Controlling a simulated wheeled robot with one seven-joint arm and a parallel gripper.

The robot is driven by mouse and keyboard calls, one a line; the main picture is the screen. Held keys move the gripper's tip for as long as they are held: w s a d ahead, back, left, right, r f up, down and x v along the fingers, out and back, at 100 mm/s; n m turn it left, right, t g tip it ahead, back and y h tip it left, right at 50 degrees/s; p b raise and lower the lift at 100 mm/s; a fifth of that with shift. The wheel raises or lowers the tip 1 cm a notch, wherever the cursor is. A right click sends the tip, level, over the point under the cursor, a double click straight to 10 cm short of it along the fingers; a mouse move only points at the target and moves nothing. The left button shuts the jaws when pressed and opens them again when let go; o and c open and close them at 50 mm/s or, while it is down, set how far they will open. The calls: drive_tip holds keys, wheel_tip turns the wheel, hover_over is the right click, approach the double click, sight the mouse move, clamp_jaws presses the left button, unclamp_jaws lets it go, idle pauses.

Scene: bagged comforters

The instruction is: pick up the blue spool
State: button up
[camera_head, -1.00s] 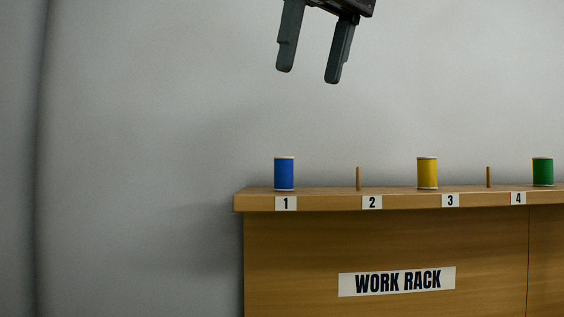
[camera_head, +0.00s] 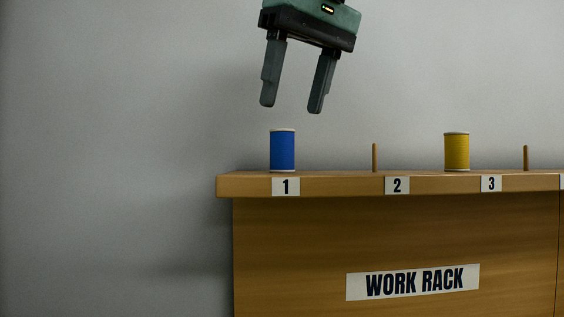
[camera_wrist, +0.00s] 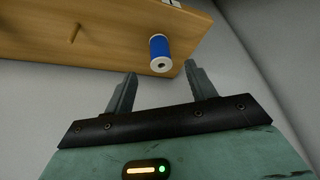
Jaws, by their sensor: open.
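The blue spool (camera_head: 283,151) stands upright on the rack top above the label 1, at the rack's left end. My gripper (camera_head: 289,108) is open and empty, pointing down and slightly tilted. In the head view its fingertips are a little above the spool's top, with clear space between. In the wrist view the blue spool (camera_wrist: 160,52) shows beyond the fingertips, between the two fingers of my gripper (camera_wrist: 161,74) and apart from them.
The wooden work rack (camera_head: 330,235) has a bare peg (camera_head: 375,158) at label 2, a yellow spool (camera_head: 457,152) at label 3 and another bare peg (camera_head: 526,158) to its right. A plain grey wall stands behind. The space left of the rack is free.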

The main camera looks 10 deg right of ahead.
sight(280, 147)
drive_tip(key=shift+w+p+x, duration=0.2)
drive_tip(key=shift+p+x, duration=0.5)
drive_tip(key=shift+x, duration=3.3)
drive_tip(key=shift+a+r, duration=0.1)
drive_tip(key=shift+a, duration=0.05)
drive_tip(key=c, duration=1.1)
